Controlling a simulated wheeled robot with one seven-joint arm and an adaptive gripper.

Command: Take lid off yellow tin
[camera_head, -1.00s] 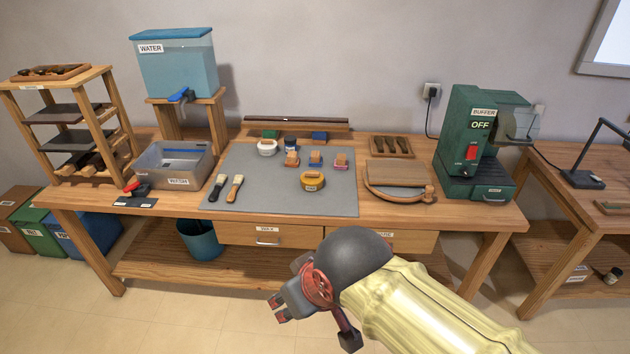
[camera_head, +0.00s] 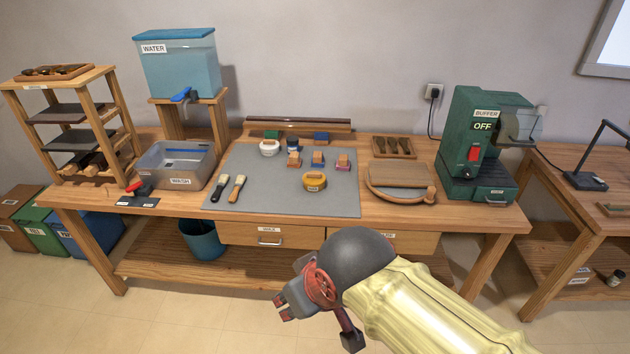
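The yellow tin (camera_head: 315,181) is a short round tin near the front right of the grey mat (camera_head: 280,203) on the workbench. It has a label on its front, and its lid appears to be on. My gripper (camera_head: 283,306) is low in front of the bench, well short of the tin and apart from everything. Its dark fingers with red pads point left, and the view does not clearly show the gap between them.
A white tin (camera_head: 269,147), small blocks (camera_head: 317,160) and two brushes (camera_head: 237,188) share the mat. A wash basin (camera_head: 176,166) stands left; a round board (camera_head: 401,181) and the green buffer (camera_head: 476,150) stand right. Drawers (camera_head: 268,235) line the bench front.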

